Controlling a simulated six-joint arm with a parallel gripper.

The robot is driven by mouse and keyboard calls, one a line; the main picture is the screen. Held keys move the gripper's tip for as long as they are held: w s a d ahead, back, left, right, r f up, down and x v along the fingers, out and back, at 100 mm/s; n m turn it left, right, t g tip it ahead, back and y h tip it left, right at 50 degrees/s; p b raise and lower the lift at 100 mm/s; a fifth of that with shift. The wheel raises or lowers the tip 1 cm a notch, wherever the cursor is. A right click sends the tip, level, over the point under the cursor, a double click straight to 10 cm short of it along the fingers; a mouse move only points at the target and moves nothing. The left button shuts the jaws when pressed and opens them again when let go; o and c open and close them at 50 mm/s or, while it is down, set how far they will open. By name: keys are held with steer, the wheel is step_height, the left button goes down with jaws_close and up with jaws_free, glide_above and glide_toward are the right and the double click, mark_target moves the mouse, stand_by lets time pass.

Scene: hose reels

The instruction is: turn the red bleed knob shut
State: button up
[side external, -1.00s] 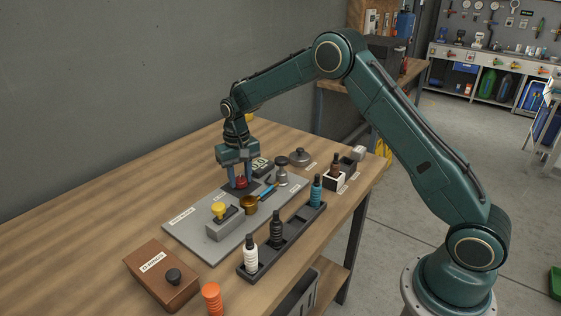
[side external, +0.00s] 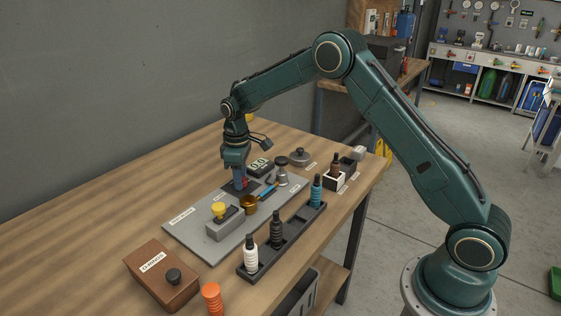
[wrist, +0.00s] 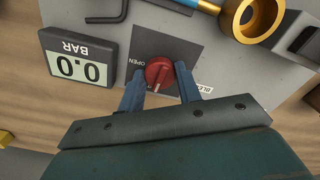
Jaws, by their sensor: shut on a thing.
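The red bleed knob (wrist: 159,73) sits on a dark square plate (wrist: 172,46) with an OPEN label (wrist: 137,68) at its left in the wrist view. My gripper (wrist: 161,88) points down at it, with one blue-grey finger on each side, shut on the knob. In the side external view my gripper (side external: 240,184) is at the board, and only a bit of the red knob (side external: 246,182) shows beside a finger. The knob's pale pointer line lies toward the bottom of the wrist view, away from the OPEN label.
A gauge (wrist: 79,69) reads 0.0 BAR, upside down, left of the knob. A brass cup (side external: 249,204), blue-handled tool (side external: 268,192) and yellow knob (side external: 218,210) are close by on the grey board. A dark tray (side external: 292,238) holds several bottles.

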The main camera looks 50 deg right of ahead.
steer(key=shift+n, duration=0.6)
steer(key=o, duration=1)
step_height(320, 180, up, 14)
stand_by(0.5)
